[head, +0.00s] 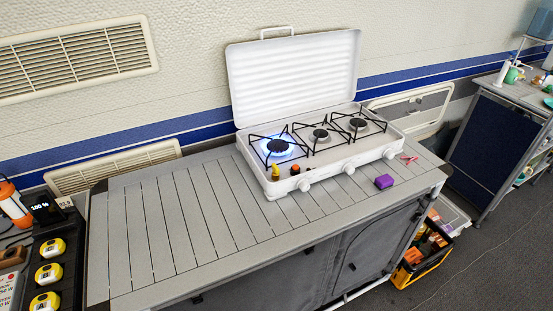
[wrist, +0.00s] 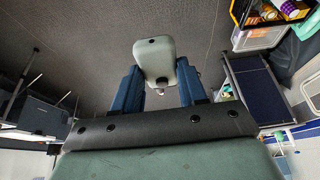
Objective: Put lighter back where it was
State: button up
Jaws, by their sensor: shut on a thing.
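My gripper (wrist: 157,88) shows only in the wrist view. Its two blue fingers are shut on a pale grey-green, rounded object with a small dark hole, which appears to be the lighter (wrist: 155,55). A small metallic bit shows at its near end. The fingers press on it from both sides, and it is held up with grey floor far behind it. In the head view, the white three-burner stove (head: 330,165) stands open on a grey slatted counter (head: 160,235). A blue flame (head: 278,149) burns at its left burner. Neither my gripper nor the held object shows there.
A purple box (head: 384,182) and a small red item (head: 409,158) lie right of the stove front. Small yellow (head: 275,173) and orange (head: 295,169) items are at its front left. The counter's left half is clear. A yellow-black crate (head: 422,262) stands on the floor.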

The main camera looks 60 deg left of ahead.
jog(key=s+a+r+n+y, duration=0.1)
jog(key=s+a+n, duration=0.3)
jog(key=a, duration=1)
jog(key=s+a+n+g+y, duration=0.1)
jog(key=s+a, duration=0.4)
jog(key=a, duration=0.8)
jog(key=s+a+r+n+y, duration=0.1)
jog(key=s+a+n, duration=0.3)
jog(key=a, duration=1)
notch_tip(320, 180, up, 5)
jog(key=n+g+y, duration=0.2)
jog(key=n+g, duration=0.2)
jog(key=n, duration=0.5)
send_over(260, 233)
jog(key=d, duration=0.2)
jog(key=shift+h, duration=0.3)
jog(key=shift+a+f, duration=0.15)
jog(key=shift+f, duration=2.35)
jog(key=shift+a+f, duration=0.1)
jog(key=shift+f, duration=2.4)
jog(key=shift+f, duration=0.1)
jog(key=o, duration=1.1)
jog(key=shift+c, duration=0.2)
